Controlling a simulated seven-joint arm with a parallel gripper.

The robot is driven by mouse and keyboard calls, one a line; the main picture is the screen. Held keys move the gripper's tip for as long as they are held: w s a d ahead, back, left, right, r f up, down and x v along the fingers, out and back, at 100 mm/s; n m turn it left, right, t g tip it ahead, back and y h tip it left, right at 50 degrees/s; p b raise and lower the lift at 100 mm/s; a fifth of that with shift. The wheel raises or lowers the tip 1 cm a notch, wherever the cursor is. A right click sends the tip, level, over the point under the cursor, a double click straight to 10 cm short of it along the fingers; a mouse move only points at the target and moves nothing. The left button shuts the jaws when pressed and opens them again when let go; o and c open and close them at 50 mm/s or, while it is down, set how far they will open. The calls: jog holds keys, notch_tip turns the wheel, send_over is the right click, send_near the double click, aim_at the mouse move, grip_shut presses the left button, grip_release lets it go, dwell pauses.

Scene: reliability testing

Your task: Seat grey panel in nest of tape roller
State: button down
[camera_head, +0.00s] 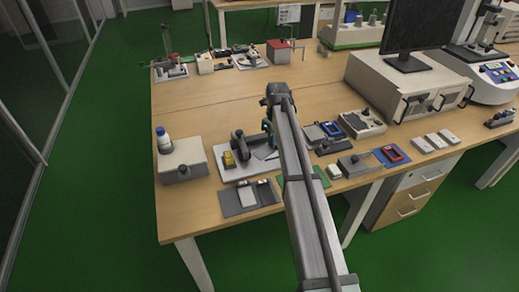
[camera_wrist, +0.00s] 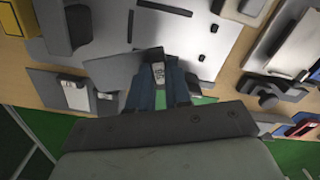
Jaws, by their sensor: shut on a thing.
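The tape roller (camera_head: 240,148) stands left of my arm in the head view, with a pale base plate, a dark upright part and a yellow block. In the wrist view its pale base plate (camera_wrist: 190,40) lies beyond my fingers, with small dark pins or slots. My gripper (camera_wrist: 160,88) is shut on the grey panel (camera_wrist: 115,70), a flat dark grey sheet just over the near edge of the base plate. The jaws hide part of the panel. I cannot tell whether the panel touches the base or where the nest lies. In the head view my arm hides most of my gripper.
A dark mat (camera_head: 231,206) with pale pieces lies in front of the roller, near the table's front edge. A grey box (camera_head: 183,163) with a blue-capped bottle (camera_head: 163,140) stands left. Small devices crowd right of my arm. The table behind the roller (camera_head: 200,105) is clear.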

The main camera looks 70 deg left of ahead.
jog(key=w+m, duration=0.1)
jog(key=w+a+m, duration=0.1)
jog(key=w+m, duration=0.1)
jog(key=w+a+m, duration=0.1)
jog(key=w, duration=0.1)
jog(key=shift+w+a, duration=0.1)
jog(key=shift+f, duration=2.25)
jog(key=shift+f, duration=0.45)
dwell(0.4)
jog(key=c, duration=1)
grip_release()
jog(key=shift+r, duration=0.1)
jog(key=shift+r, duration=2.95)
